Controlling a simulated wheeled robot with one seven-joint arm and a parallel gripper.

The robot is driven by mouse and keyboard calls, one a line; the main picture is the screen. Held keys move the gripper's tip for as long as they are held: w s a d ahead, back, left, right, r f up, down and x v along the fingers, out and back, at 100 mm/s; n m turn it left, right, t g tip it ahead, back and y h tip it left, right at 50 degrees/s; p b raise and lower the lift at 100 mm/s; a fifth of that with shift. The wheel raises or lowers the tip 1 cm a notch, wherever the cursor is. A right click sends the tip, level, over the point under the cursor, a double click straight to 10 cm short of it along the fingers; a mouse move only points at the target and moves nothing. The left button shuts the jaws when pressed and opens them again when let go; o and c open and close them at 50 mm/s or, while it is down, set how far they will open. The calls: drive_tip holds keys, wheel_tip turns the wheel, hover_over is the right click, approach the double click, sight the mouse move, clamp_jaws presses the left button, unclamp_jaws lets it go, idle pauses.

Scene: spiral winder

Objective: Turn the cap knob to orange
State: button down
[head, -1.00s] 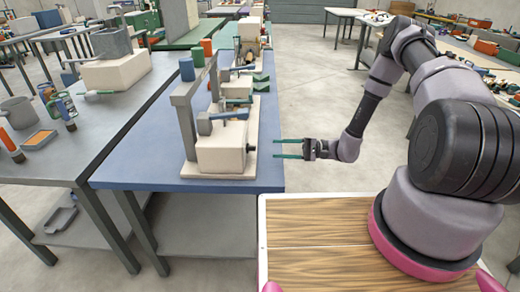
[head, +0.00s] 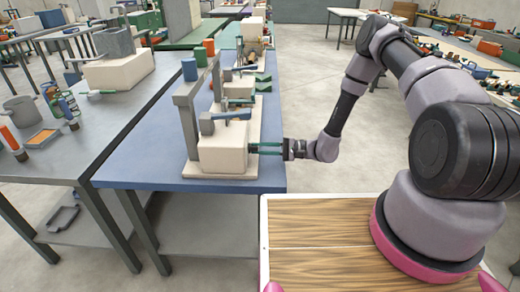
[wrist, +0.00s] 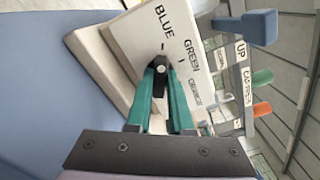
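The cap knob (wrist: 160,67) is a small dark knob on the cream face of the winder (head: 222,155). The face carries the words BLUE, GREEN and a third, blurred word along one side, with short tick marks. My gripper (head: 252,148) reaches the winder's right side from the right. In the wrist view its teal fingers (wrist: 160,76) sit on both sides of the knob, drawn in on it. The fingertips hide part of the knob, and which mark it points to is not clear.
A blue lever (wrist: 258,28) stands out beside the labelled face, near an UP label. Green (wrist: 262,77) and orange (wrist: 262,109) pieces show farther along. The blue bench (head: 140,165) carries the winder. Open floor lies right of the bench.

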drive_tip(key=shift+m, duration=0.3)
drive_tip(key=m, duration=0.5)
drive_tip(key=shift+m, duration=0.3)
drive_tip(key=m, duration=1.1)
drive_tip(key=shift+m, duration=0.3)
drive_tip(key=m, duration=0.6)
drive_tip(key=shift+d, duration=0.1)
drive_tip(key=shift+w, duration=0.1)
drive_tip(key=c, duration=0.8)
unclamp_jaws()
